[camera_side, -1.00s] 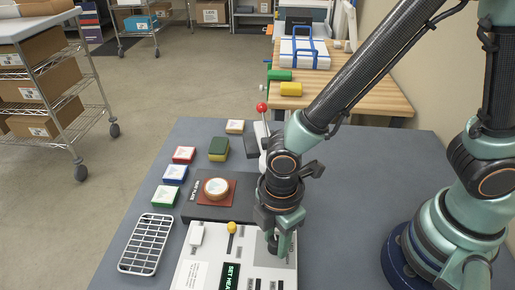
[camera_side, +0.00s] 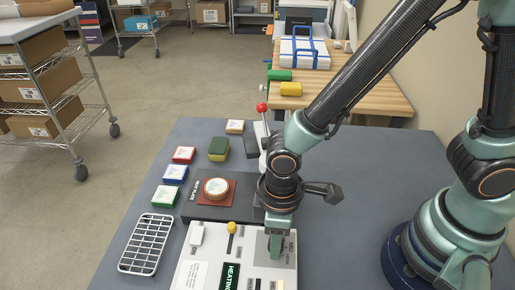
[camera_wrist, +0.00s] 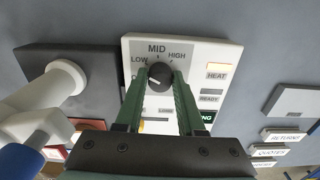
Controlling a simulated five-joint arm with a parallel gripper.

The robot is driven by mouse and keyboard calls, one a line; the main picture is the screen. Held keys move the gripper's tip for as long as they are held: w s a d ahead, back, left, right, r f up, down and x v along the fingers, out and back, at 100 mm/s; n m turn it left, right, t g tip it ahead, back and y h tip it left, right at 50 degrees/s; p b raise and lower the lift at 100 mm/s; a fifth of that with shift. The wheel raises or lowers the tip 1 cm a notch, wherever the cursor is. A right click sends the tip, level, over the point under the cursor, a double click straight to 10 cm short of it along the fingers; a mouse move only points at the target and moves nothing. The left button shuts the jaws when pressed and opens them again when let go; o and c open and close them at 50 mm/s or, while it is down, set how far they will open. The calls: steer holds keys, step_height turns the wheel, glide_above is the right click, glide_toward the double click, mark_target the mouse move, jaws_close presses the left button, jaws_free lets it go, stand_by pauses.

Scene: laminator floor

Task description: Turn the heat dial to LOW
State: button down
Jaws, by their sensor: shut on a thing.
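The heat dial (camera_wrist: 159,73) is a dark round knob on a grey label plate in the wrist view. LOW is printed at its upper left, MID above it and HIGH at its upper right. A short pale mark on the knob points left and slightly down; I cannot tell exactly which setting it meets. My gripper (camera_wrist: 161,84) is shut on the knob, with one green finger on each side. In the side view my gripper (camera_side: 276,246) points down onto the white control panel (camera_side: 199,268) and hides the dial. The green display (camera_side: 229,276) reads "HEATING", partly cut off.
A yellow-knobbed lever (camera_side: 231,228) stands left of my gripper. Behind is a dark plate with a round-topped piece (camera_side: 216,187) on a red square. A white wire rack (camera_side: 146,244) and several coloured blocks lie to the left.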

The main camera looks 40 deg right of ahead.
steer(key=shift+m, duration=0.3)
steer(key=c, duration=0.5)
jaws_free()
step_height(320, 180, up, 12)
steer(key=shift+r, duration=0.1)
stand_by(0.3)
